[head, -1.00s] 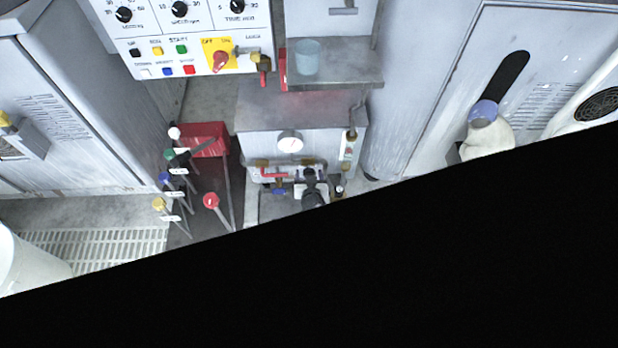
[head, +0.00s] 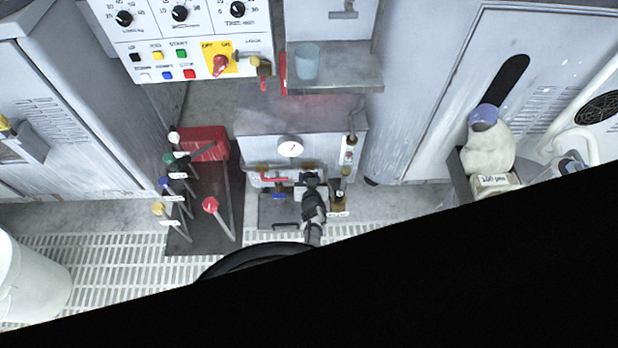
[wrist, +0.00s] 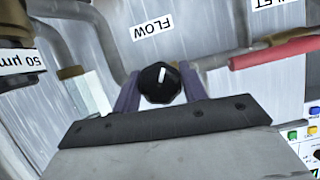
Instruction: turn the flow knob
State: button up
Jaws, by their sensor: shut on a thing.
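In the wrist view, the flow knob (wrist: 160,83) is a small black knob with a white pointer mark. The mark points almost straight up in that picture. A white FLOW label (wrist: 152,26) sits just above it, upside down. My gripper (wrist: 160,92) is shut on the knob, with one purple-grey finger on each side of it. The dark palm bar lies just below the knob. In the head view I cannot make out the knob.
In the wrist view, a red-sleeved pipe (wrist: 275,50) is at right and a 50 µm tag (wrist: 20,62) at left. In the head view, a gauge (head: 290,148) is on a grey box, with coloured levers left and a blue cup (head: 307,62) above. Black covers the lower right.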

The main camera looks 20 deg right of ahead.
jog(key=shift+r, duration=0.1)
jog(key=shift+d+m+y+p, duration=0.1)
jog(key=shift+m+y+p, duration=0.4)
jog(key=shift+m+p, duration=0.3)
jog(key=shift+m+t+y, duration=0.3)
jog(key=shift+m+y, duration=0.3)
jog(key=shift+m, duration=0.2)
jog(key=shift+m+y, duration=0.4)
jog(key=shift+m, duration=0.1)
jog(key=o, duration=1)
jog(key=shift+c, duration=0.2)
jog(key=shift+s, duration=0.15)
